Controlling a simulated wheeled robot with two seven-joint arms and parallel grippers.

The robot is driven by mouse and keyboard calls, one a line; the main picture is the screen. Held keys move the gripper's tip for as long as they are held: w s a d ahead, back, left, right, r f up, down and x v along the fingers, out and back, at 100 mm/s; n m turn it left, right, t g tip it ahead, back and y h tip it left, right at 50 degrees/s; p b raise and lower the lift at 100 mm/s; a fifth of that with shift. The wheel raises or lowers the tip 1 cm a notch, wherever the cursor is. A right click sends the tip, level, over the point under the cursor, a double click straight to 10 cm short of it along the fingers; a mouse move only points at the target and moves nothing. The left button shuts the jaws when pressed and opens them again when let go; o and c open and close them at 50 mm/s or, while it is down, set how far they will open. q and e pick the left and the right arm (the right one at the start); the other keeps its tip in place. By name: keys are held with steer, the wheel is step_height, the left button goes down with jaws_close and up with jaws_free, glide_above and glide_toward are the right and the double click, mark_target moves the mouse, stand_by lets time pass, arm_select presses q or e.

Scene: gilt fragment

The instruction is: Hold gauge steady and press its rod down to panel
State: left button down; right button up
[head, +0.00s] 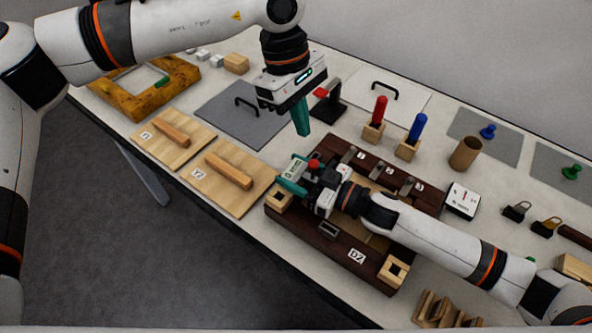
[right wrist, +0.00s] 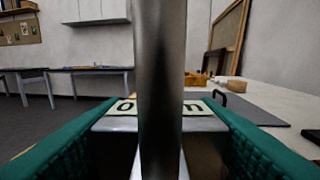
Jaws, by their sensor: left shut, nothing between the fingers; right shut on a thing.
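The gauge (right wrist: 125,140) is a grey metal block with a pale marked label and a thick upright metal rod (right wrist: 160,75). My right gripper (head: 292,177) is shut on the gauge, with its green fingers on either side of the block. In the head view a red knob (head: 314,163) shows beside these fingers, apparently the rod's top. The dark brown panel (head: 325,255), labelled D2, lies under the right gripper. Whether the rod touches it is hidden. My left gripper (head: 303,130) is shut and empty, pointing down above and behind the red knob, apart from it.
Two wooden boards (head: 205,148) with handles lie left of the panel. A grey plate (head: 240,112) with a black handle is behind them. Red (head: 380,108) and blue (head: 417,127) pegs stand in wooden blocks behind the panel. A white dial box (head: 462,200) is at its right.

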mark_target(314, 163)
arm_select(q)
steer(key=d+m, duration=0.1)
steer(key=d+f+m+y, duration=0.1)
steer(key=m, duration=0.1)
steer(key=s+m+t+y, duration=0.1)
steer(key=m, duration=0.1)
steer(key=shift+s+d+f, duration=0.1)
steer(key=shift+d+f, duration=0.25)
steer(key=shift+d, duration=0.05)
arm_select(e)
steer(key=shift+d, duration=0.2)
arm_select(q)
steer(key=shift+f, duration=0.2)
steer(key=shift+a+f, duration=0.15)
steer(key=shift+f, duration=0.45)
arm_select(e)
steer(key=shift+a, duration=0.1)
arm_select(q)
steer(key=shift+f, duration=1.45)
steer(key=shift+f, duration=1.65)
steer(key=shift+r, duration=3.55)
